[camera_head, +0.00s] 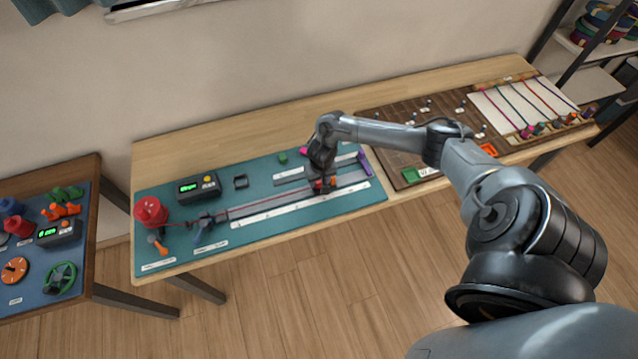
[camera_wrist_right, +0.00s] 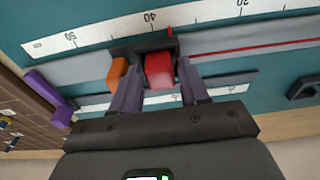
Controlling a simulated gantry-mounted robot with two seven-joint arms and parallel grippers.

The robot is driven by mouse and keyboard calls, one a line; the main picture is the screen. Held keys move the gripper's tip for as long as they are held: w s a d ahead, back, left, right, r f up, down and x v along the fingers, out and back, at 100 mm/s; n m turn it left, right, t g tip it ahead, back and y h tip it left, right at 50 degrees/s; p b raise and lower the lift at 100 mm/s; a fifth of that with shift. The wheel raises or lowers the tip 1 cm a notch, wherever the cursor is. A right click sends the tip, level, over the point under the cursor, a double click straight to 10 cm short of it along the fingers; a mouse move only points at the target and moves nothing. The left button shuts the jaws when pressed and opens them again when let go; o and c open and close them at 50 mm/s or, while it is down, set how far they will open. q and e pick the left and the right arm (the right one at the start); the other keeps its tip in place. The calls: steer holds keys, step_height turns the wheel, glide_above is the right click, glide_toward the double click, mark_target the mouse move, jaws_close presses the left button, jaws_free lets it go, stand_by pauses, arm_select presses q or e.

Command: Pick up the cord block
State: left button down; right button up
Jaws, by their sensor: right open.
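The red cord block (camera_wrist_right: 159,70) sits in a dark holder on the grey track of the teal mat, with a thin red cord (camera_wrist_right: 250,46) running along the track towards it. My right gripper (camera_head: 322,187) is over this spot at the right part of the mat. In the right wrist view its two fingers (camera_wrist_right: 160,82) are open, one on each side of the red block. I cannot tell whether they touch it. In the head view the gripper mostly hides the block. My left gripper is not in view.
An orange block (camera_wrist_right: 117,72) is close beside the left finger, and a purple piece (camera_head: 364,163) lies farther right on the mat. A white ruler (camera_head: 290,212) runs along the track.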

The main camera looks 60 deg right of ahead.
steer(key=shift+c, duration=0.3)
steer(key=c, duration=0.7)
